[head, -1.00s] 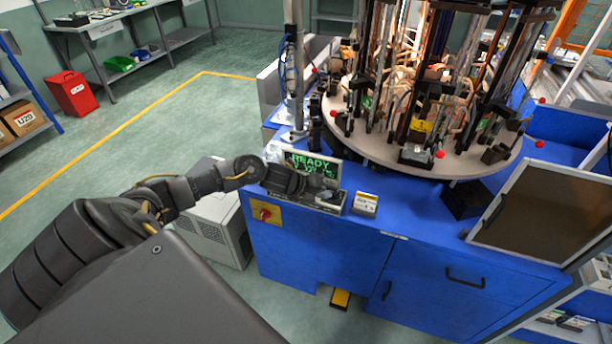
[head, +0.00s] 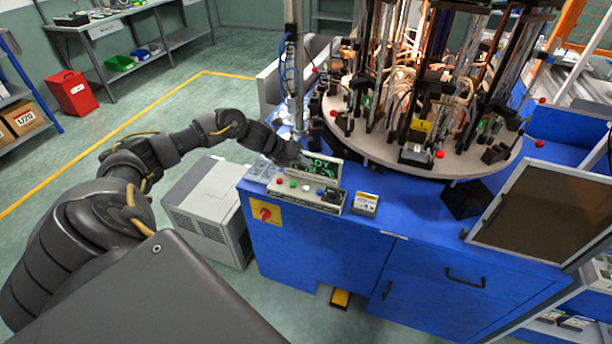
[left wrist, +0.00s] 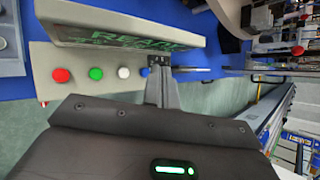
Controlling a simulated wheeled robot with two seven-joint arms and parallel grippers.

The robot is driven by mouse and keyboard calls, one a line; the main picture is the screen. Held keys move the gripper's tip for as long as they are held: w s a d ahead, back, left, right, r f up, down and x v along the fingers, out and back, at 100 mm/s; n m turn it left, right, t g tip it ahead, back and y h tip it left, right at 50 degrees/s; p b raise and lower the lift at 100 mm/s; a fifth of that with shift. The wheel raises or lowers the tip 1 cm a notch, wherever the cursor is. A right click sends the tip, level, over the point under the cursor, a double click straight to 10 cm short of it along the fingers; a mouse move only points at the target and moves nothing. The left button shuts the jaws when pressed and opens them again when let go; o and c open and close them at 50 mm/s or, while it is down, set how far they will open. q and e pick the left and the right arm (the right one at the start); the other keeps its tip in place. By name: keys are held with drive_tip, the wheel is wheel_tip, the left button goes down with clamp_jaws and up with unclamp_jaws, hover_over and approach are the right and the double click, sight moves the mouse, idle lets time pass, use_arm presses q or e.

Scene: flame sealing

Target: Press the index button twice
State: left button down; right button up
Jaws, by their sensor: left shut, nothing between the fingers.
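The control box (head: 318,197) stands on the blue machine's front left corner. It carries a red button (left wrist: 61,75), a green button (left wrist: 96,73) and a white button (left wrist: 124,72) in a row; I cannot read which is labelled index. Behind them a display (head: 325,168) with green text is partly covered by my left gripper. My left gripper (head: 304,160) is shut and empty, held above the box in front of the display. In the left wrist view its fingers (left wrist: 160,66) lie just right of the white button and hide part of the panel there. My right gripper is out of view.
A round carousel table (head: 440,163) with glass tubes and burners stands behind the box. A small labelled box (head: 365,204) sits to its right. A yellow plate with a red rotary switch (head: 264,213) is on the machine's front. A grey cabinet (head: 208,210) stands at the left.

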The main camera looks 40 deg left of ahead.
use_arm(q)
drive_tip(key=b, duration=0.4)
hover_over(306, 189)
drive_tip(key=a, duration=0.1)
drive_tip(key=f, duration=0.7)
drive_tip(key=shift+s, duration=0.25)
drive_tip(key=shift+f+b, duration=0.55)
drive_tip(key=shift+b, duration=0.15)
drive_tip(key=shift+f, duration=0.1)
idle(0.4)
drive_tip(key=shift+f+b, duration=0.4)
drive_tip(key=shift+b, duration=0.1)
